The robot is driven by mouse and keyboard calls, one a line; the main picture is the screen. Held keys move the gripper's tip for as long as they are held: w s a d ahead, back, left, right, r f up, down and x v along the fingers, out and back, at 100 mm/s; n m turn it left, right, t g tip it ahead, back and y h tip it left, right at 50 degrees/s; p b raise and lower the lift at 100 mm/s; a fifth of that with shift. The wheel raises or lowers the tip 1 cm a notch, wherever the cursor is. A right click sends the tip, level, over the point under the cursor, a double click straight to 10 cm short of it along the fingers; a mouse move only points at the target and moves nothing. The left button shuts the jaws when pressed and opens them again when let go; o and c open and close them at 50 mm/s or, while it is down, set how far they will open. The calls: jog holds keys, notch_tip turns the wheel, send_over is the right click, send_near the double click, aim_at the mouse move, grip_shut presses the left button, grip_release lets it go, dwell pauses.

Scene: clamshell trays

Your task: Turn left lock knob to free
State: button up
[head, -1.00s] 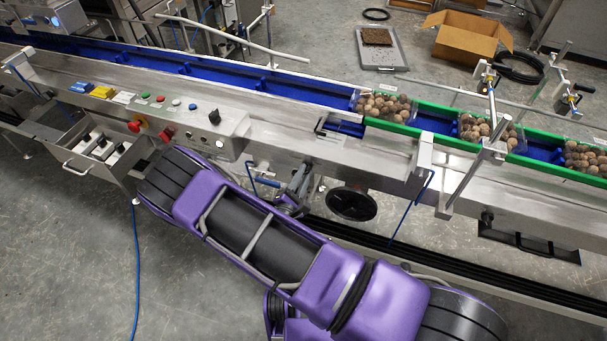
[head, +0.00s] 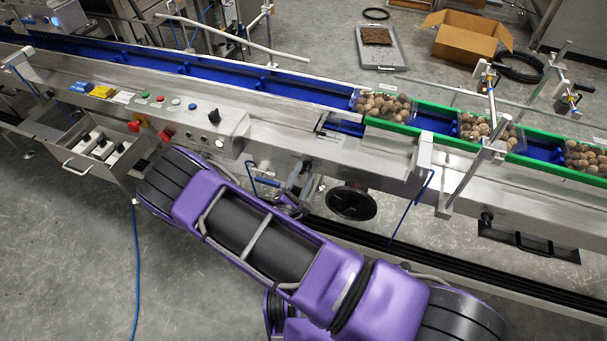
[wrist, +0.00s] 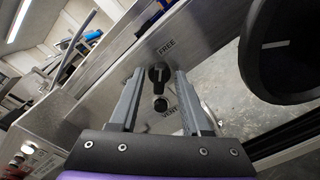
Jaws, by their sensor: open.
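In the wrist view a small black lock knob (wrist: 158,73) sits on the steel side plate, just under the engraved word FREE. A second dark round part (wrist: 160,104) lies below it, beside another word that is hard to read. My gripper (wrist: 159,75) is open, with one grey finger on each side of the knob. I see a gap on both sides and cannot tell any contact. In the head view my purple arm reaches the front of the conveyor, and the knob is not clear there.
A large black handwheel (wrist: 283,48) is close right of my gripper; it also shows in the head view (head: 351,203). A control panel (head: 225,129) with buttons stands to the left. Trays of brown round items (head: 383,105) sit on the blue conveyor. A blue hose (head: 136,270) hangs to the floor.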

jog(key=v, duration=1.7)
jog(key=shift+r, duration=0.1)
